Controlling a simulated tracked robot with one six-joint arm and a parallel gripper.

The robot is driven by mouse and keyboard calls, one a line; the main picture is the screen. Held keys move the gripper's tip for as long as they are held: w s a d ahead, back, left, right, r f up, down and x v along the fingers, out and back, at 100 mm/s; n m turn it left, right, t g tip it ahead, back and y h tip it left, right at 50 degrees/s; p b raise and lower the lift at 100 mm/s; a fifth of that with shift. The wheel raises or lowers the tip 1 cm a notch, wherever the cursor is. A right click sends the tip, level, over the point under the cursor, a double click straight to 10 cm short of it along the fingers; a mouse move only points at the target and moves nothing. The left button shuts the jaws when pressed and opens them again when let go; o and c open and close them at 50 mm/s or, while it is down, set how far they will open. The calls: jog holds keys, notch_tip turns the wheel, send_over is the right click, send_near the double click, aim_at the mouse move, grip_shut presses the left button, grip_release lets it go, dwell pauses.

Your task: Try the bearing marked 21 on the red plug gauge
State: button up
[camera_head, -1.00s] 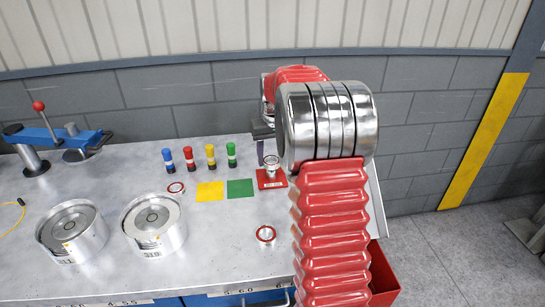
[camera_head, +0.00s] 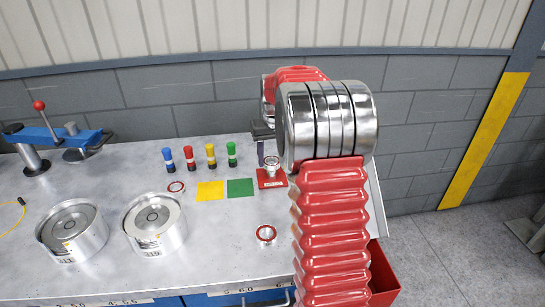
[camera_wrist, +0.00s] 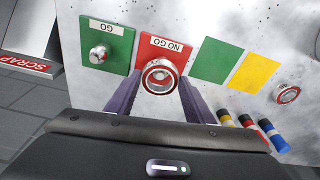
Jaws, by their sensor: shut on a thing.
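A silver bearing with a red ring (camera_wrist: 160,77) sits between the fingertips of my gripper (camera_wrist: 159,84) in the wrist view. My gripper is shut on it; no number is legible on it. It is over the red NO GO plate (camera_wrist: 166,50), in line with the plug of the red gauge. In the head view the bearing (camera_head: 272,160) is at the top of that gauge's plug, above the red base (camera_head: 271,179). I cannot tell whether it touches the plug. The green GO plate (camera_wrist: 107,42) with its silver plug stands beside it in the wrist view.
Two more red-ringed bearings lie on the bench, one at the back (camera_head: 176,187) and one near the front (camera_head: 266,234). Yellow (camera_head: 210,190) and green (camera_head: 240,188) squares lie left of the gauge. Several coloured cylinders stand behind. A scrap bin (camera_wrist: 28,30) is beyond the bench edge.

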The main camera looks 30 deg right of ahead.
jog(key=shift+f, duration=0.2)
dwell(0.5)
jog(key=o, duration=1.8)
notch_tip(320, 180, up, 9)
dwell(1.1)
dwell(0.5)
